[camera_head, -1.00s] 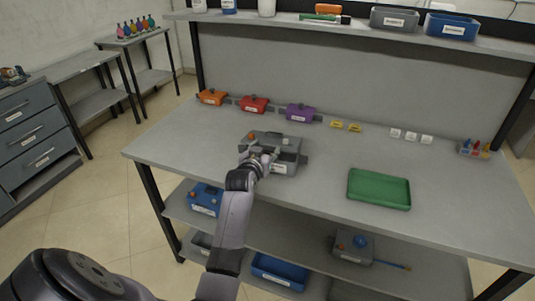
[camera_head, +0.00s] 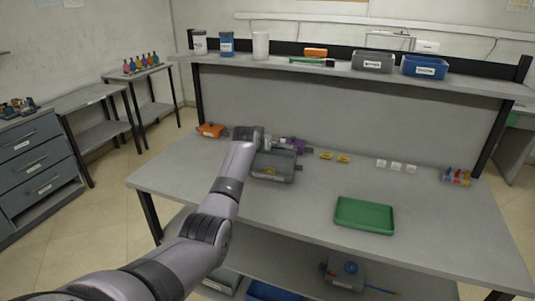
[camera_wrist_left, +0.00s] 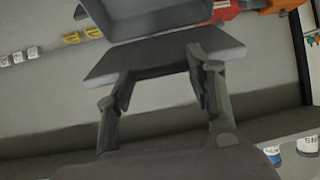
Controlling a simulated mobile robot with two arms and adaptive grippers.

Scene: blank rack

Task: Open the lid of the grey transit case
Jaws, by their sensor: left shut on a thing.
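The grey transit case (camera_head: 272,178) stands on the workbench left of centre, its dark hollow inside showing from above. In the left wrist view the open body of the case (camera_wrist_left: 150,22) is at the top, with its grey lid (camera_wrist_left: 165,52) swung away from it as a flat panel. My left gripper (camera_wrist_left: 157,72) is shut on the lid near its edge. In the head view my left gripper (camera_head: 266,142) is at the back of the case, partly hidden by my own wrist. My right gripper is in neither view.
A green tray (camera_head: 364,216) lies at the front right. Yellow pieces (camera_head: 335,157) and white blocks (camera_head: 396,166) sit at the back. The shelf (camera_head: 300,65) overhangs behind. The middle bench is clear.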

